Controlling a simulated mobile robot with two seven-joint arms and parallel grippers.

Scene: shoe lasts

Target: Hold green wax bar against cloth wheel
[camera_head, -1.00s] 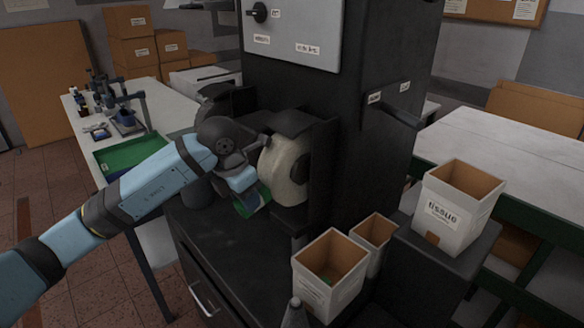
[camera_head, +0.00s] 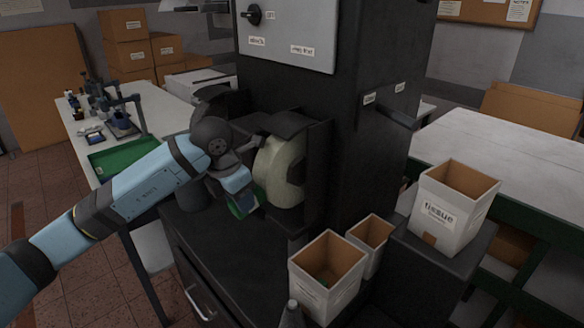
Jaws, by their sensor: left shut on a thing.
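The cloth wheel (camera_head: 279,170) is a pale cream disc mounted under a dark hood on the black machine. My left gripper (camera_head: 243,198) is at the wheel's left side, low down, and is shut on the green wax bar (camera_head: 240,208). The bar shows as a green piece below the gripper, close to the wheel's lower left edge. The arm hides part of it, and I cannot tell whether it touches the wheel. My right gripper is not in view.
A green tray (camera_head: 110,160) lies on the white table (camera_head: 170,118) at left. The dark machine top (camera_head: 225,240) in front of the wheel is clear.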

